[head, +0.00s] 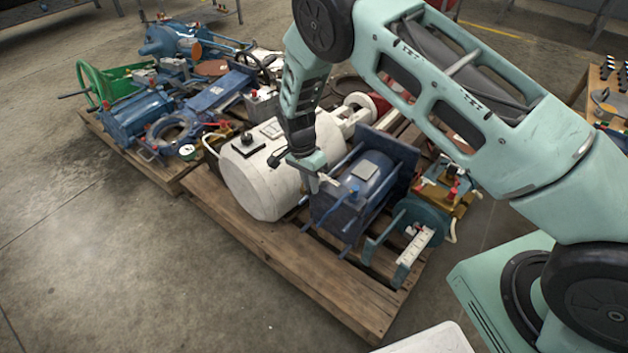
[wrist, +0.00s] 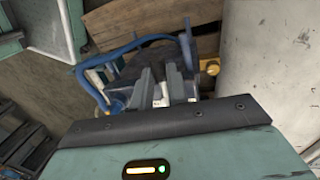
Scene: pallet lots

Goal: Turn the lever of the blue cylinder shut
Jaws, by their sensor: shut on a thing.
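The blue cylinder (head: 366,186) lies on the front pallet, between square end plates joined by blue rods. My gripper (head: 317,182) reaches down at its left end, next to the white tank. In the wrist view my gripper's fingers (wrist: 160,88) are close together, pointing at blue parts of the cylinder (wrist: 118,104). They are shut on a small part at this end, which I take to be the lever. The fingers hide most of it, so its angle cannot be told.
A large white tank (head: 262,172) stands close to the left of my gripper. The wooden pallet (head: 300,262) has bare boards in front. A teal flanged part (head: 420,222) sits right of the cylinder. Another loaded pallet stands behind left; the concrete floor at left is clear.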

